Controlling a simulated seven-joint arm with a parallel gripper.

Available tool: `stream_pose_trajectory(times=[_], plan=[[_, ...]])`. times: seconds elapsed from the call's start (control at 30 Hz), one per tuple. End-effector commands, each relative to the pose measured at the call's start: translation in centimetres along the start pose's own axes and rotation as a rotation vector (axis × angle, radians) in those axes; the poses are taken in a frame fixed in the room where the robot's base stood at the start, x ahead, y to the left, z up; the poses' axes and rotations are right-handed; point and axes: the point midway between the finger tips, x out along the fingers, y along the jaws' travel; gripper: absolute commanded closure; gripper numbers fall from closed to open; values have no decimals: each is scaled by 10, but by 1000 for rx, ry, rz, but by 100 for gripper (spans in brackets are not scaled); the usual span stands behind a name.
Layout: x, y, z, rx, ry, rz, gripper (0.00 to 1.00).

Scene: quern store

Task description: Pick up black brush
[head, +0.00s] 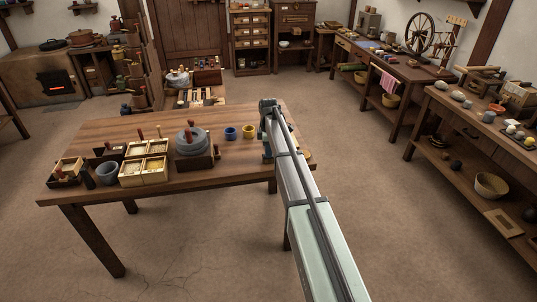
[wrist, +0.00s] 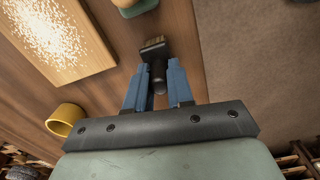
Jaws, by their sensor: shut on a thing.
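The black brush (wrist: 157,52) has a dark handle and a pale bristle edge. It shows in the wrist view between the two blue fingers of my gripper (wrist: 157,84), which are shut on its handle. The bristle end points away from my gripper. In the head view my gripper (head: 268,152) is at the right end of the wooden table (head: 233,165), and I cannot make out the brush there. I cannot tell whether the brush touches the tabletop.
Further left are a grey quern (head: 191,142), wooden boxes (head: 143,172) and a grey pot (head: 107,172). A pale speckled board (wrist: 52,38) lies nearby in the wrist view. The table's front right is clear.

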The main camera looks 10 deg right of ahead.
Motion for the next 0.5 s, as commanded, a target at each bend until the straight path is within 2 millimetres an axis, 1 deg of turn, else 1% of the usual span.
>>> stream_pose_trajectory(times=[0.17,0.5], plan=[[-19,1,0,0,0,3,100],[-76,1,0,0,1,2,100]])
